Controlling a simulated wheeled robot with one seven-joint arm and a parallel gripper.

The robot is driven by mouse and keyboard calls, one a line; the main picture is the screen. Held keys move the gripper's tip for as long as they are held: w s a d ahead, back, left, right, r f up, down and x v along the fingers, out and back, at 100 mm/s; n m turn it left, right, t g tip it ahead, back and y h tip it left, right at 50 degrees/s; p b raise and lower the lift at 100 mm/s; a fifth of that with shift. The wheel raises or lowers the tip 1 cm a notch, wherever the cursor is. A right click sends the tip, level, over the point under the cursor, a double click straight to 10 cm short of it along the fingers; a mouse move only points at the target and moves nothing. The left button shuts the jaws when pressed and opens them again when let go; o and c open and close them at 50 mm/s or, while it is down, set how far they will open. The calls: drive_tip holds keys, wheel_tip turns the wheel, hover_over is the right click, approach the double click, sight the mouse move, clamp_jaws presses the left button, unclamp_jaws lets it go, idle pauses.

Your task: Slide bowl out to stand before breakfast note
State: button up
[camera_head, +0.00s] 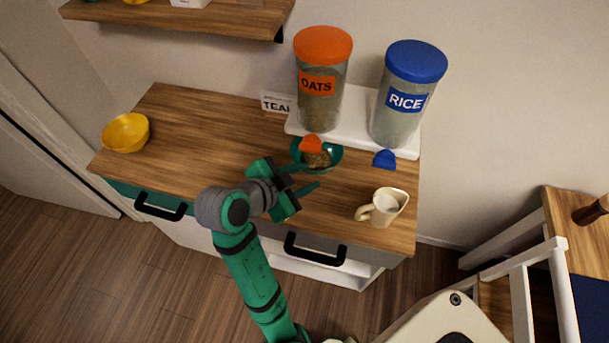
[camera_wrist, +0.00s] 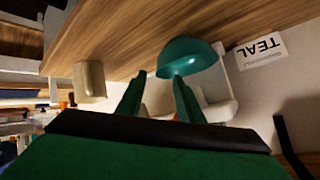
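A teal bowl (camera_head: 335,156) with oats-like contents sits on the wooden cabinet top below the orange spout (camera_head: 311,144) of the oats dispenser. The teal bowl also shows in the wrist view (camera_wrist: 187,55). A white note (camera_head: 272,103) stands against the wall, left of the dispenser; in the wrist view the note (camera_wrist: 261,51) reads "TEAL", with smaller text too small to read. My gripper (camera_head: 310,177) is open, its fingers pointing at the bowl's near left side. In the wrist view one fingertip overlaps the bowl's edge; I cannot tell whether it touches.
The oats dispenser (camera_head: 321,80) and rice dispenser (camera_head: 406,95) stand on a white stand (camera_head: 358,137); a blue spout (camera_head: 385,159) juts out. A cream mug (camera_head: 384,207) is at the front right. A yellow bowl (camera_head: 126,133) is at far left. The counter between is clear.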

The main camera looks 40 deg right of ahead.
sight(325, 170)
drive_tip(key=x, duration=1)
drive_tip(key=shift+d+f, duration=0.1)
drive_tip(key=shift+d, duration=0.1)
drive_tip(key=shift+c, duration=0.4)
clamp_jaws()
